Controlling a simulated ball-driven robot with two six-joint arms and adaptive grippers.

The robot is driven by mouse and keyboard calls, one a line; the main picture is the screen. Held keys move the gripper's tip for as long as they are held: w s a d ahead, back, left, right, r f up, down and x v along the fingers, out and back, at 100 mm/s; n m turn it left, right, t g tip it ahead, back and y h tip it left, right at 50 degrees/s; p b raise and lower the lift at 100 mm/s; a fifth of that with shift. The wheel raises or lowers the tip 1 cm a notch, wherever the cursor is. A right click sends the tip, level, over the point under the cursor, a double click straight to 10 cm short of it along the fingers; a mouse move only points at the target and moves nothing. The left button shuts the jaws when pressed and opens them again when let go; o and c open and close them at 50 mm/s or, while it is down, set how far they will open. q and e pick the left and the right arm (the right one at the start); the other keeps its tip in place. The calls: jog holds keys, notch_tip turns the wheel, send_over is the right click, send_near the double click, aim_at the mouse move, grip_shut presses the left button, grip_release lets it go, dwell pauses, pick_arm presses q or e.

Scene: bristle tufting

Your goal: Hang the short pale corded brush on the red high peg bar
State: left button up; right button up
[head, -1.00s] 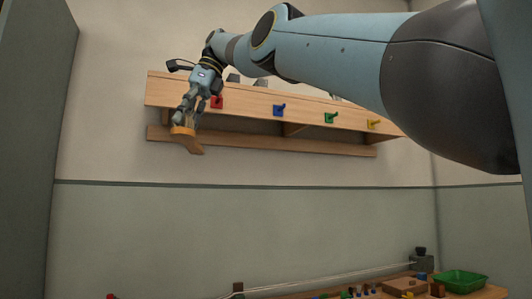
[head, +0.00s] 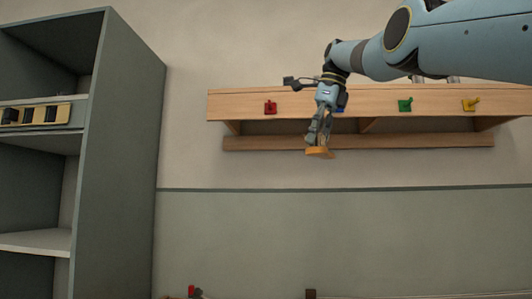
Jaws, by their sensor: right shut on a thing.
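My right gripper (head: 318,137) is shut on a small pale orange-tan brush (head: 320,154), which hangs below the fingertips. Most of the brush is seen nearly edge-on, and its cord cannot be made out. The red peg (head: 270,107) is on the front of the wooden peg rail (head: 235,103), to the left of my right gripper. The peg looks empty. The gripper and brush are below and to the right of it, apart from it. My left gripper is not in view.
A blue peg (head: 340,109) is mostly hidden behind my right gripper. A green peg (head: 405,105) and a yellow peg (head: 470,104) are farther right. A lower wooden board (head: 260,143) runs under the rail. A tall grey shelf unit (head: 125,150) stands at the left.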

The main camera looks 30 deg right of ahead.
jog(key=shift+w+d+f, duration=0.15)
jog(key=shift+w, duration=0.2)
jog(key=shift+s+d+f, duration=0.1)
jog(key=shift+d, duration=0.05)
jog(key=shift+w+f+t+h, duration=0.3)
jog(key=shift+w, duration=0.1)
jog(key=shift+w+d+r+p, duration=0.15)
jog(key=shift+w+d+p, duration=0.15)
jog(key=shift+w, duration=0.1)
jog(key=shift+w, duration=0.15)
